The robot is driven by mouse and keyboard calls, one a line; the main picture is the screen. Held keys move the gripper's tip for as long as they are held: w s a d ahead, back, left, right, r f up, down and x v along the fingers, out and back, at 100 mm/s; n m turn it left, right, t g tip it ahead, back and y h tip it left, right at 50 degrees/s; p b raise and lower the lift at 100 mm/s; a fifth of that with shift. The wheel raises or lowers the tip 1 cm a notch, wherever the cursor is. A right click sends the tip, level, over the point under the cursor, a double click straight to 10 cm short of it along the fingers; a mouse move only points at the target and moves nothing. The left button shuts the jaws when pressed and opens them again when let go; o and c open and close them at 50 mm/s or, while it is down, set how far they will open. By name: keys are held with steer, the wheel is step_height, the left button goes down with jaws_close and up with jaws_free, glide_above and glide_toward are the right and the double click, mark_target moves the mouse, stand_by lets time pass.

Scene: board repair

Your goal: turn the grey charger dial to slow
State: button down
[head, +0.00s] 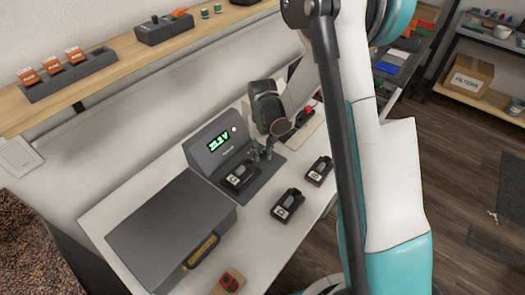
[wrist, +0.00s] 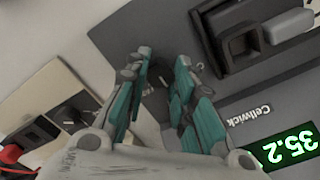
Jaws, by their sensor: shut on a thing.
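The grey charger (head: 207,153) stands on the white bench, with a green "35.2" display and a small round light on its sloped face. Its "Cellwick" face (wrist: 232,112) and display (wrist: 288,142) also show in the wrist view. My gripper (head: 262,154) is down at the right part of the charger. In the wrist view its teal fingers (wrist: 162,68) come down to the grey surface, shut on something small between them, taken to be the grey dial. The dial is mostly hidden by the fingers, and its setting cannot be read.
A black battery (head: 241,177) sits on the charger's base, close to my gripper. Two more batteries, one nearer (head: 287,205) and one farther right (head: 319,170), lie on the bench. A grey case (head: 170,230) is at left. A beige panel (wrist: 50,105) with a red part is beside the charger.

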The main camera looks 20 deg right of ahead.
mark_target(262, 153)
steer(key=shift+w, duration=0.1)
stand_by(0.5)
steer(key=c, duration=1.3)
jaws_free()
steer(key=shift+c, duration=0.2)
step_height(262, 153, up, 12)
